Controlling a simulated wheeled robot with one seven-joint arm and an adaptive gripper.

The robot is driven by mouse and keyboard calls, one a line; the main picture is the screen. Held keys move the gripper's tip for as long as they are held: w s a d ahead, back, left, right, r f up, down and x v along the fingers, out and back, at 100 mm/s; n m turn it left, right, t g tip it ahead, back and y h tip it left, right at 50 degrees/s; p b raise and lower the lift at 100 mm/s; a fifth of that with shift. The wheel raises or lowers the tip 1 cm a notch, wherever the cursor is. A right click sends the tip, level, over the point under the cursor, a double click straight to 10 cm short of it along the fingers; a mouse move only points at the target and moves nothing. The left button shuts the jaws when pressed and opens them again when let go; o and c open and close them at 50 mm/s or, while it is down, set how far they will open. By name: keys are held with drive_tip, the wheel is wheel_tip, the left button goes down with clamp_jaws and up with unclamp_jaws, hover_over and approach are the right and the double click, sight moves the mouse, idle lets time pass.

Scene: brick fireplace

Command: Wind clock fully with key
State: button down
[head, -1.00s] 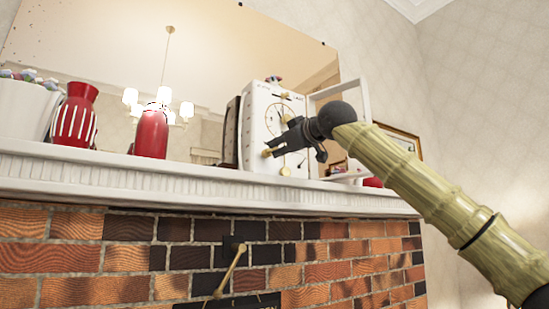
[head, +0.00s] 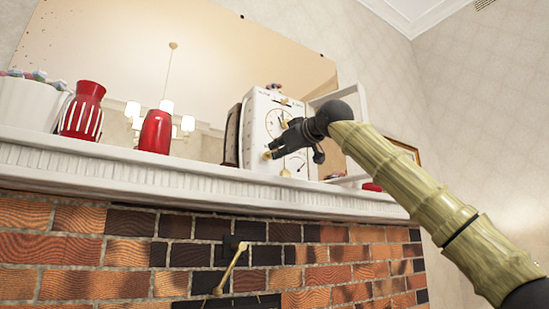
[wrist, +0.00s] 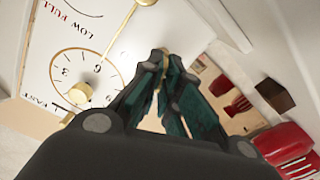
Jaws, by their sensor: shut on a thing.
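The white clock (head: 254,128) stands upright on the mantel, with a round dial and a gold pendulum (head: 285,173) on its front. My gripper (head: 274,150) is at the clock's front, partly covering it. Its dark fingers also show in the wrist view (wrist: 164,60), close together, with a thin gold piece between them that looks like the key (wrist: 158,77). Most of the key is hidden by the fingers. The wrist view shows the clock face (wrist: 40,55) upside down, with LOW, FULL and FAST lettering, a small numbered dial and a gold knob (wrist: 80,93).
The white mantel (head: 130,172) runs above a brick fireplace. A striped red vase (head: 82,112) and a plain red vase (head: 155,131) stand left of the clock. A dark framed item (head: 232,136) is close at its left. A white frame (head: 350,100) stands behind at right.

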drive_tip(key=shift+w+f, duration=0.1)
drive_tip(key=shift+f, duration=0.05)
drive_tip(key=c, duration=1.6)
unclamp_jaws()
drive_tip(key=shift+w+a, duration=0.1)
drive_tip(key=shift+w, duration=0.05)
drive_tip(key=shift+o, duration=0.2)
drive_tip(key=shift+o, duration=0.2)
drive_tip(key=o, duration=0.4)
drive_tip(key=shift+o, duration=0.2)
drive_tip(key=shift+s, duration=0.25)
drive_tip(key=b+v, duration=0.4)
drive_tip(key=v, duration=0.3)
drive_tip(key=shift+b, duration=0.35)
drive_tip(key=shift+w, duration=0.1)
